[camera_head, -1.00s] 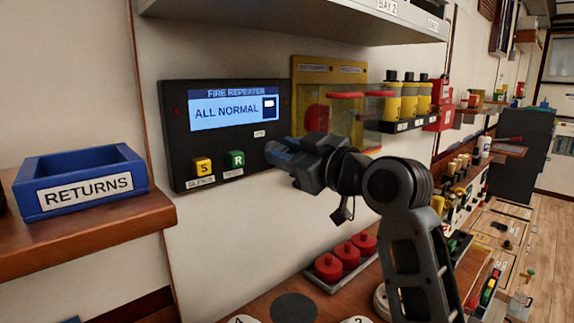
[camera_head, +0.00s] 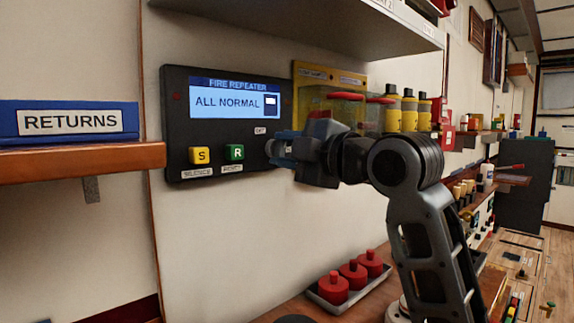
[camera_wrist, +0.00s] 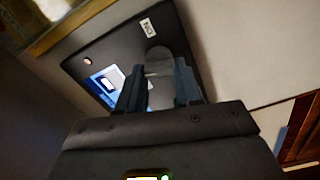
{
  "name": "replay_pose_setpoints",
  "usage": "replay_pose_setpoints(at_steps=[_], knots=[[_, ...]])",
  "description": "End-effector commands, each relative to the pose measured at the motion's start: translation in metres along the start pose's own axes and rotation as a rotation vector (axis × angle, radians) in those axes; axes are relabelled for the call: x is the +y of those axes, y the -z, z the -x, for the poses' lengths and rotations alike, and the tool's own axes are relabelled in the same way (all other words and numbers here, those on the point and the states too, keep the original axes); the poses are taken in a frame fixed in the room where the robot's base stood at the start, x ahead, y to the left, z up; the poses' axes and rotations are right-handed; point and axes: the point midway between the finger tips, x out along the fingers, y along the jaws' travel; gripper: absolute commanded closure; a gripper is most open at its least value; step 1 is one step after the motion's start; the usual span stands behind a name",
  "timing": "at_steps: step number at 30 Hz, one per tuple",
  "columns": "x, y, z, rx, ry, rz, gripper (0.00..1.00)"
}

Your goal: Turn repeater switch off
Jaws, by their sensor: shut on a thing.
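The fire repeater panel (camera_head: 228,135) is a dark box on the wall, its blue screen (camera_head: 233,101) reading ALL NORMAL. Its switch, a grey rounded lever (camera_wrist: 159,66), shows between my fingers in the wrist view. A small label beside the lever (camera_wrist: 148,27) appears to read ON. My gripper (camera_head: 277,149) is at the panel's lower right corner and hides the switch in the head view. In the wrist view my gripper (camera_wrist: 160,86) is shut on the lever. The lever's exact position is hard to tell.
Yellow S (camera_head: 200,155) and green R (camera_head: 234,152) buttons sit left of my gripper. A yellow box (camera_head: 330,76) and a shelf (camera_head: 300,28) are close above. A blue RETURNS bin (camera_head: 15,119) stands left; red knobbed pieces (camera_head: 353,275) sit below.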

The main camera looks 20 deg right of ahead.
Motion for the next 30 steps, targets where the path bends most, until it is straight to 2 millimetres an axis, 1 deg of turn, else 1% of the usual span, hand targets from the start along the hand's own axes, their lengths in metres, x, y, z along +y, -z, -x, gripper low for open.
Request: replay_pose_setpoints(at_steps=[1,6,12,19,30], knots=[[-0.0041,-0.0016,0.0003,0.000,0.000,0.037,0.96],[-0.0042,-0.0013,0.0002,0.000,0.002,0.148,0.96],[-0.0039,-0.0007,-0.0001,0.001,0.003,0.234,0.96],[-0.0034,-0.0002,-0.0002,0.001,0.004,0.278,0.96],[-0.0033,0.0003,-0.0004,0.002,0.005,0.284,0.96]])
